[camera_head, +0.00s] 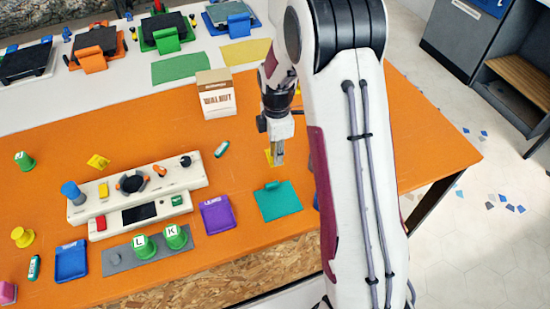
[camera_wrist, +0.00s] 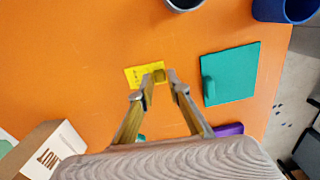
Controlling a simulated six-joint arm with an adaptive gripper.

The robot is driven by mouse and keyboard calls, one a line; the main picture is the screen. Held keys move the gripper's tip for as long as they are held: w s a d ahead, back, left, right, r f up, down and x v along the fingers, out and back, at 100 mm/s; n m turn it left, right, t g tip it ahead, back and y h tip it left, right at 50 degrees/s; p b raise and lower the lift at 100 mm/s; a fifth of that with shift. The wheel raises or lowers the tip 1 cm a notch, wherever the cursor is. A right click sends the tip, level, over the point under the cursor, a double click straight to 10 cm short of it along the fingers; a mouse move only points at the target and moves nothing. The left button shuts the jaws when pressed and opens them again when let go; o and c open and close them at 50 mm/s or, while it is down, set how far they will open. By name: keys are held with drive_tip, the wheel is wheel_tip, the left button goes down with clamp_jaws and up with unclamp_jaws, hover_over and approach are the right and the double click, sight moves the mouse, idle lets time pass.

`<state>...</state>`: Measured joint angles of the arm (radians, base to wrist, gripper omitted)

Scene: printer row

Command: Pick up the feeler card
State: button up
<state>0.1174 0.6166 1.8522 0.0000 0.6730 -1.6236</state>
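A small flat yellow card (camera_wrist: 138,76) with dark print, which looks like the feeler card, lies on the orange table. It has a raised darker yellow block (camera_wrist: 159,76) at its right end. My gripper (camera_wrist: 160,84) is open and empty above the card, its fingertips on either side of the block in the wrist view. I cannot tell how high the tips are above the table. In the head view my gripper (camera_head: 279,158) points down and hides most of the card (camera_head: 268,156). Another yellow card-like piece (camera_head: 98,161) lies farther left.
A teal mat (camera_wrist: 237,72) with a teal piece lies right of the card. A walnut box (camera_head: 216,98) stands behind my gripper. A dark cup (camera_wrist: 185,4) and a blue cup (camera_wrist: 286,8) show beyond the card. A white control panel (camera_head: 150,178) sits to the left.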

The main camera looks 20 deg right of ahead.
drive_tip(key=shift+f, duration=0.85)
drive_tip(key=c, duration=0.4)
drive_tip(key=shift+r, duration=0.15)
wheel_tip(320, 180, up, 10)
idle(0.5)
drive_tip(key=shift+m, duration=0.3)
idle(0.6)
